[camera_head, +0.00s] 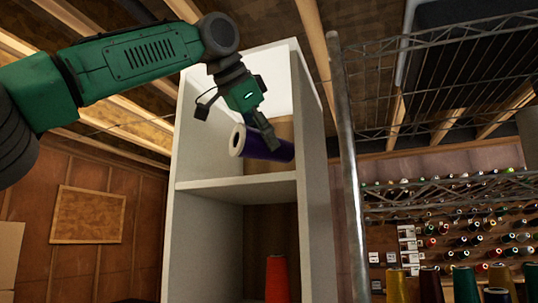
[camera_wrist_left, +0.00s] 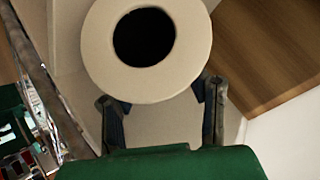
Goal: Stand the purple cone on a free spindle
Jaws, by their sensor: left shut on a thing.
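The purple cone (camera_head: 254,145) lies tilted nearly on its side inside the upper compartment of a tall white cabinet, its pale hollow end facing left. My left gripper (camera_head: 268,137) reaches in from the upper left and is shut on the cone. In the left wrist view the cone's pale round end (camera_wrist_left: 100,50) with its dark hole fills the top, between the two fingers (camera_wrist_left: 162,108). The purple thread is hidden there. I cannot make out a free spindle. My right gripper does not show.
The white cabinet (camera_head: 312,170) has a middle shelf (camera_head: 240,187); a red cone (camera_head: 277,280) stands in the lower compartment. A metal post (camera_head: 349,170) and wire rack (camera_head: 450,58) are to the right. Several coloured cones (camera_head: 465,285) stand at bottom right, before a wall of spools (camera_head: 470,230).

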